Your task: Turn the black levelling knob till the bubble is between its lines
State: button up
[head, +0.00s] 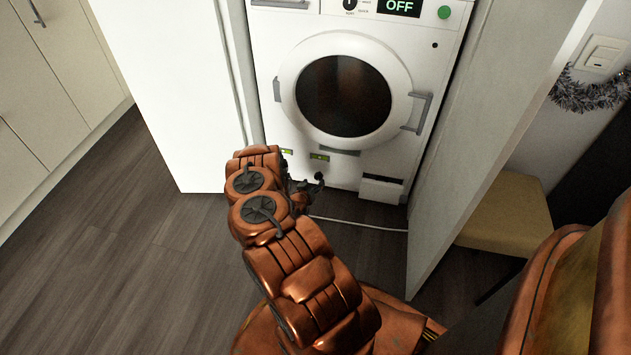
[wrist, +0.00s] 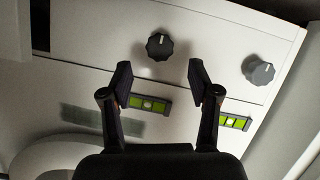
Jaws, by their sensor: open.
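In the wrist view the black levelling knob (wrist: 160,46) sits on the white washer's lower front, with a pale mark on its face. My gripper (wrist: 161,76) is open, its fingers apart on either side of the knob's line. The knob shows beyond the fingertips, and no contact is visible. A green level vial (wrist: 150,104) lies below the knob with a pale bubble near its middle; its lines are too small to judge.
A grey knob (wrist: 258,70) and a second green vial (wrist: 235,122) are to the right in the wrist view. Wardrobe panels (head: 165,90) flank the washer. A pale cable (head: 355,224) lies on the floor. A yellowish stool (head: 505,215) stands at right. Floor at left is clear.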

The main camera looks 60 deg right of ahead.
jog(key=shift+v, duration=2.95)
